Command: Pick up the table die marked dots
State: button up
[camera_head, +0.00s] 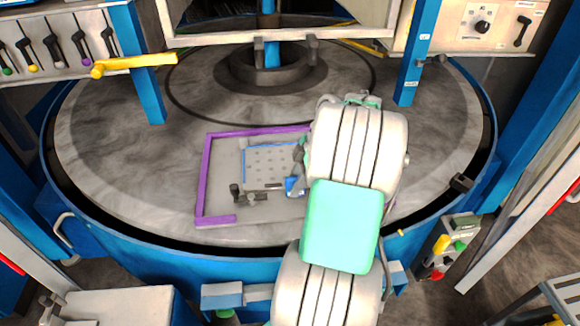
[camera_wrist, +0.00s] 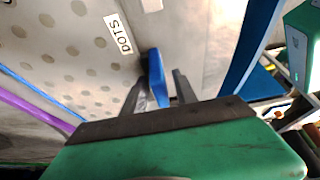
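The die marked dots is a pale grey plate with rows of round dots (camera_head: 262,166), lying on the round table inside a purple frame. It fills the left of the wrist view (camera_wrist: 85,60), where its white "DOTS" label (camera_wrist: 118,34) is readable. A blue upright tab (camera_wrist: 156,75) stands at the plate's edge near the label. My gripper (camera_wrist: 162,88) has its two dark fingers apart, one on each side of this tab. A gap shows between the tab and the right finger; contact at the left finger is unclear. My arm hides the plate's right side in the head view.
The purple frame (camera_head: 205,180) borders the plate's left and back. Dark clamp-like hardware (camera_head: 247,197) sits at its front. The round grey table (camera_head: 120,130) is mostly clear on the left. Blue posts (camera_head: 140,65) and a raised blue rim surround it.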

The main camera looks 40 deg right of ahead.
grip_shut()
dwell(1.0)
jog(key=shift+w+r, duration=0.1)
